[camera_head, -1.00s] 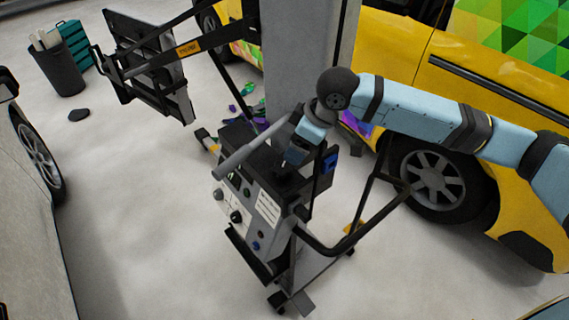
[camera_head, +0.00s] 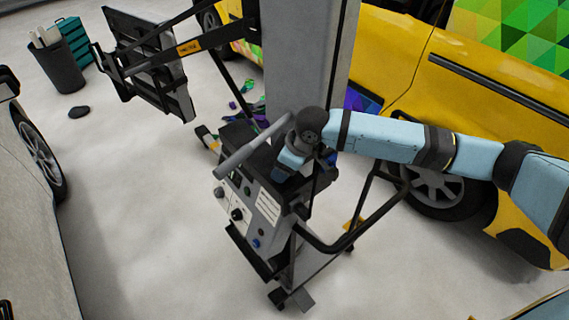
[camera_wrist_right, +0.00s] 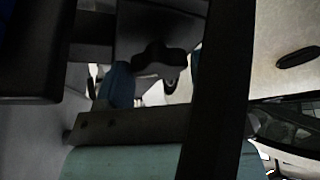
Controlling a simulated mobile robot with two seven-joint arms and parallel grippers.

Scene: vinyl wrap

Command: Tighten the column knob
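The wheeled machine cart (camera_head: 240,205) stands in the middle of the head view, with a dark upright column and a sloped control panel. A dark lobed knob (camera_wrist_right: 160,58), which looks like the column knob, shows in the right wrist view. A blue finger of my right gripper (camera_wrist_right: 118,85) is close to its left side; a dark bar hides much of the right side. In the head view my right gripper (camera_head: 287,168) reaches down at the column behind the panel, its tips hidden. I cannot tell whether it grips the knob. My left gripper is out of view.
A grey handle bar (camera_head: 252,146) crosses above the panel, close to my right gripper. A black tubular frame (camera_head: 350,235) is on the cart's right. A grey pillar (camera_head: 300,60) and yellow car (camera_head: 400,50) stand behind. Open floor (camera_head: 130,220) lies left of the cart.

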